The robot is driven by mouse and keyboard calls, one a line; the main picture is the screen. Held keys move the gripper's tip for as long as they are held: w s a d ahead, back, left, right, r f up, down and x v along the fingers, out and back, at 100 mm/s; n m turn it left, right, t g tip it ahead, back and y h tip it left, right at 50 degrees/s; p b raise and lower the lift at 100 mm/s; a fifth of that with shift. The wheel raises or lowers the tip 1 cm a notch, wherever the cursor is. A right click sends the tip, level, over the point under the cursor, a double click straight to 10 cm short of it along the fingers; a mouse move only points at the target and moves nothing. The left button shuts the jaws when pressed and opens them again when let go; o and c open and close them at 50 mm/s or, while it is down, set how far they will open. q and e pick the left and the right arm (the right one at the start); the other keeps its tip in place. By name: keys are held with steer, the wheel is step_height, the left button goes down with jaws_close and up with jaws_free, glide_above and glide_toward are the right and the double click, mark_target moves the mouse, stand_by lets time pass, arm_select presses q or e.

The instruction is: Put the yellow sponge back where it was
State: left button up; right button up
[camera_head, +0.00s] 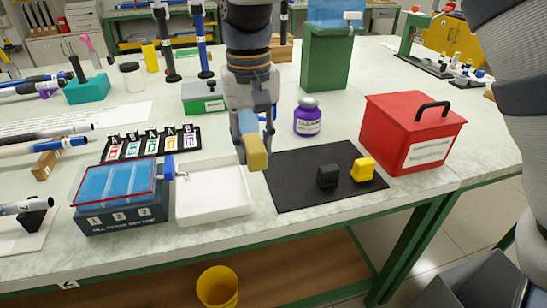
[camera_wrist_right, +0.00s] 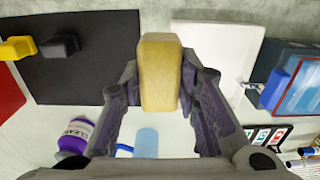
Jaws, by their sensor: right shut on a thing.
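The yellow sponge (camera_head: 256,153) is a pale yellow block hanging from my right gripper (camera_head: 251,125). In the right wrist view the sponge (camera_wrist_right: 160,72) sits between the two fingers of my right gripper (camera_wrist_right: 160,88), which is shut on it. It appears held above the table, between the white tray (camera_head: 213,208) on the left and the black mat (camera_head: 290,192) on the right. In the wrist view the tray (camera_wrist_right: 235,35) and the mat (camera_wrist_right: 90,85) lie to either side of it. My left gripper is not in view.
A black block (camera_head: 327,177) and a yellow block (camera_head: 363,169) lie on the mat. A red box (camera_head: 408,138) stands right of it, a purple-labelled jar (camera_head: 307,118) behind it. A blue-lidded box (camera_head: 122,208) stands left of the tray. A yellow bucket (camera_head: 218,287) is below the table.

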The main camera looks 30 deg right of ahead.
steer(key=d+f, duration=0.2)
steer(key=w+d+f, duration=0.1)
steer(key=d+f, duration=0.1)
steer(key=d, duration=0.1)
steer(key=w+d+f, duration=0.1)
steer(key=d+f, duration=0.1)
steer(key=f, duration=0.1)
steer(key=shift+w+d+b, duration=0.25)
steer(key=shift+b, duration=0.05)
steer(key=shift+w+d+f, duration=0.1)
steer(key=shift+d+f, duration=0.1)
steer(key=shift+f, duration=0.75)
steer(key=shift+d+f, duration=0.15)
steer(key=shift+f, duration=0.75)
steer(key=shift+f, duration=0.2)
steer(key=o, duration=1)
steer(key=shift+r, duration=0.15)
step_height(320, 180, up, 12)
steer(key=shift+r, duration=0.1)
